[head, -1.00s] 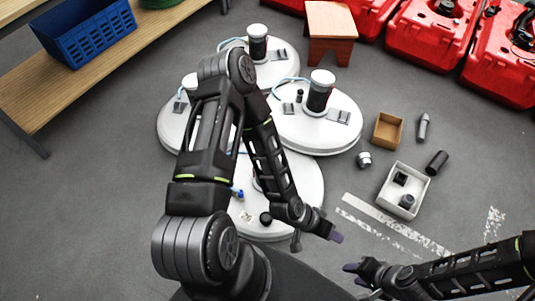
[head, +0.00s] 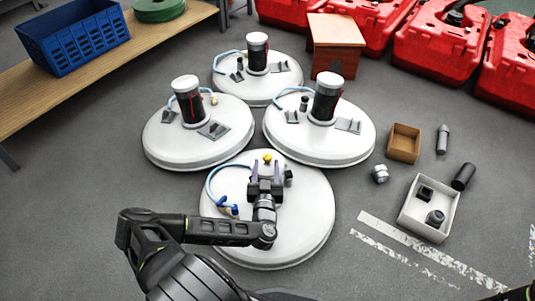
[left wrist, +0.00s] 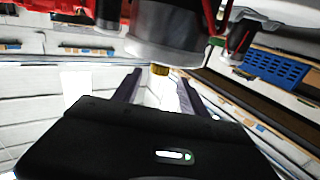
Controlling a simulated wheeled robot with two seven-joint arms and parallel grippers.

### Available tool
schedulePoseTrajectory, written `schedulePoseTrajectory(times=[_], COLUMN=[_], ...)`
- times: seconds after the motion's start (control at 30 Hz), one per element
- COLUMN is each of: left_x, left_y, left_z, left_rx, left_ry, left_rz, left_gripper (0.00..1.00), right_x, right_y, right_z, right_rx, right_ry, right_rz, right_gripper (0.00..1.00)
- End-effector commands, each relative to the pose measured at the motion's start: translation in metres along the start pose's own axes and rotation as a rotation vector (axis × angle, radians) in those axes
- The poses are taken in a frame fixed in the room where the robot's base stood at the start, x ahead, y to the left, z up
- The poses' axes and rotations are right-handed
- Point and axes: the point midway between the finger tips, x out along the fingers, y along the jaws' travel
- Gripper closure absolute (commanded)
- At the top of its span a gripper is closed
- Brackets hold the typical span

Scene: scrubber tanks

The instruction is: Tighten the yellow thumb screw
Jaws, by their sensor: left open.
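The yellow thumb screw (head: 267,157) shows as a small yellow knob near the far part of the nearest round white tank lid (head: 310,222). It also shows in the left wrist view as a yellow-brown piece (left wrist: 160,70) below a large grey cylindrical part (left wrist: 165,35). My left gripper (head: 267,170) is open over this lid, its two purple-grey fingers pointing at the screw. In the left wrist view the fingers (left wrist: 158,80) stand either side of the screw. Whether they touch it I cannot tell. My right gripper is out of view.
Three more white tank lids (head: 165,150) with dark upright cylinders stand behind. A pale hose and blue fitting (head: 228,207) lie left of my gripper. A white box (head: 408,222) and brown box (head: 404,142) sit right. Red machines (head: 440,45) line the back.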

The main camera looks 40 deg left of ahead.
Motion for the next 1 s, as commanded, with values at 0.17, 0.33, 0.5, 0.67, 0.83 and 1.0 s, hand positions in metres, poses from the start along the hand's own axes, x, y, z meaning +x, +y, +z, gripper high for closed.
schedulePoseTrajectory(times=[0.17, 0.33, 0.5, 0.67, 0.83, 1.0], left_x=[0.0, 0.008, 0.03, 0.057, 0.073, 0.078], left_y=[0.001, 0.001, 0.002, 0.002, 0.002, 0.002], left_z=[0.0, 0.002, 0.002, 0.002, 0.002, 0.0], left_rx=[0.0, 0.003, 0.004, 0.004, 0.003, -0.001], left_ry=[-0.001, -0.001, 0.003, 0.004, 0.0, -0.002], left_rz=[0.003, 0.005, 0.007, 0.008, 0.007, 0.004], left_gripper=[0.5, 0.5, 0.5, 0.5, 0.5, 0.5], right_x=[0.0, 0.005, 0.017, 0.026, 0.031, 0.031], right_y=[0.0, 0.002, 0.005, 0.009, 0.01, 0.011], right_z=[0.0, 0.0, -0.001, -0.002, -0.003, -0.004], right_rx=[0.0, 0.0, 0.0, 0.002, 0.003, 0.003], right_ry=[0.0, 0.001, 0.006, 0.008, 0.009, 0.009], right_rz=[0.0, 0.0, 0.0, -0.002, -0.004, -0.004], right_gripper=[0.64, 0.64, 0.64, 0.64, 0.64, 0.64])
